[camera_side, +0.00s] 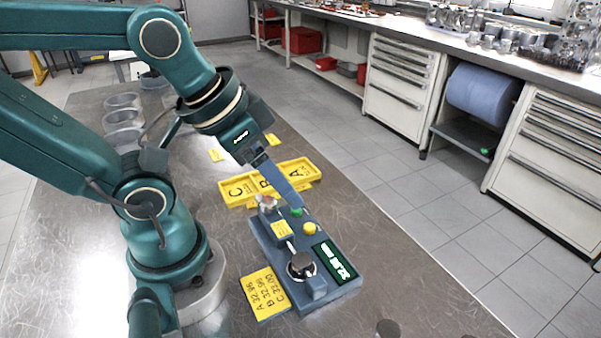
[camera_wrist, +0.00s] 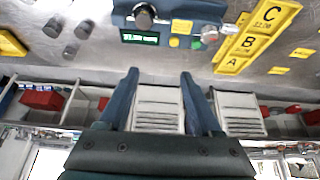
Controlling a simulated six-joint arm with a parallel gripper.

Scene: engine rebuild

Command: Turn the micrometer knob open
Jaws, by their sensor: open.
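The micrometer device is a blue-grey block (camera_side: 345,291) on the metal table, with a dark round knob (camera_side: 301,265) near its front end. The knob also shows at the top of the wrist view (camera_wrist: 145,15). A lit green display (camera_side: 334,262) lies beside the knob; its digits are too small to read surely. My gripper (camera_side: 297,207) is open and empty, with its blue fingers pointing down toward the device's far end. In the wrist view the spread fingers (camera_wrist: 160,75) stay apart from the knob, which lies beyond their tips.
A yellow tray marked C, B, A (camera_side: 237,189) lies behind the device. A yellow card with written values (camera_side: 263,292) lies left of it. Yellow and green buttons (camera_side: 309,228) sit on the device. The table right of the device is mostly clear.

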